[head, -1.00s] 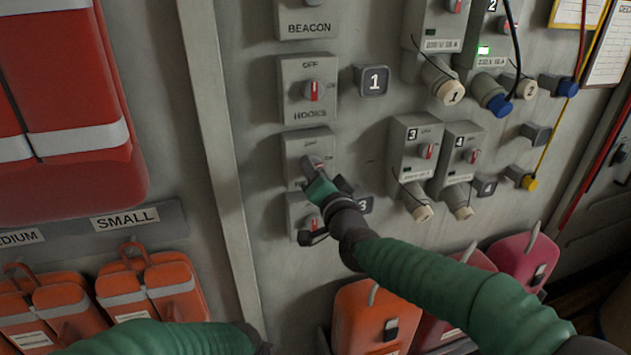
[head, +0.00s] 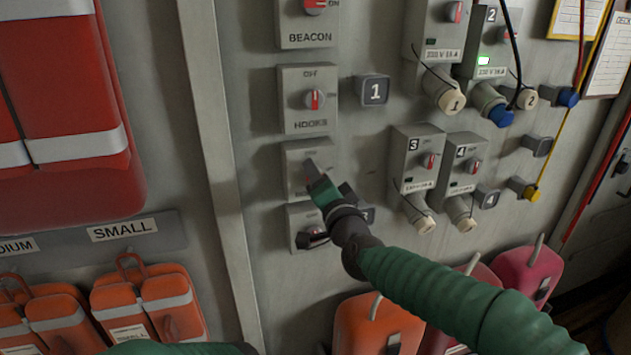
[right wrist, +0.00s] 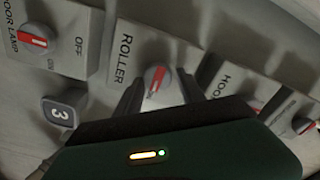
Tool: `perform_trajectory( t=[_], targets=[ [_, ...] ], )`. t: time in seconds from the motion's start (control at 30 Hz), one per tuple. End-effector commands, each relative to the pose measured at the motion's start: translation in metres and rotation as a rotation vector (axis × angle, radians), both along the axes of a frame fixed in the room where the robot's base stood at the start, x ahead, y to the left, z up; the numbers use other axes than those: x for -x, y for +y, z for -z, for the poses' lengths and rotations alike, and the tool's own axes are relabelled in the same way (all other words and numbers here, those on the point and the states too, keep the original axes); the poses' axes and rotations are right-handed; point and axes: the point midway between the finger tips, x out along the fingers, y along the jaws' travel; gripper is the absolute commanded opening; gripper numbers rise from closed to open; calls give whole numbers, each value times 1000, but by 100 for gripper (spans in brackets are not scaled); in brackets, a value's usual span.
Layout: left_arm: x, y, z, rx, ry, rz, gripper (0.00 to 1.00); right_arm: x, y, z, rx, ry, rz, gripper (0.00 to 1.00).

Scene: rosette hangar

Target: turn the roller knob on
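The roller switch box (head: 295,157) is the third box down in the left column on the wall, below the hooks box. In the right wrist view its round grey knob (right wrist: 157,82) with a red pointer shows beside the ROLLER label (right wrist: 123,60). The pointer lies at a slant. My right gripper (right wrist: 160,92) has one finger on each side of the knob, with gaps visible. In the head view the right gripper (head: 315,172) covers most of the knob. Of my left arm only a green sleeve shows at the bottom edge; its gripper is out of view.
The hooks box (head: 308,98) and beacon box (head: 305,22) stand above. The door lamp box (right wrist: 50,35) is beside the roller box in the wrist view. A numbered block 3 (right wrist: 62,113) is close by. Orange cases (head: 150,300) hang at lower left.

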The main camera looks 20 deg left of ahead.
Motion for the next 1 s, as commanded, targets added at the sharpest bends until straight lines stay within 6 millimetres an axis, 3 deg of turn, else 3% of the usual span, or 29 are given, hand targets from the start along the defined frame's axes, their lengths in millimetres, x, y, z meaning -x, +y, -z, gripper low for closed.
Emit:
perform_trajectory(
  t=[0.1, 0.47, 0.77, 1.0],
  targets=[
    [0, 0, 0, 0, 0, 0, 59, 1, 1, 2, 3, 4, -4, 59],
    [0, 0, 5, 0, 0, 0, 59, 10, -2, 6, 6, 6, -8, 59],
    [0, 0, 33, 0, 0, 0, 59, 73, -48, 10, 14, 2, -1, 59],
    [0, 0, 26, 0, 0, 0, 59, 119, -80, 6, 20, 5, 1, 59]
  ],
)
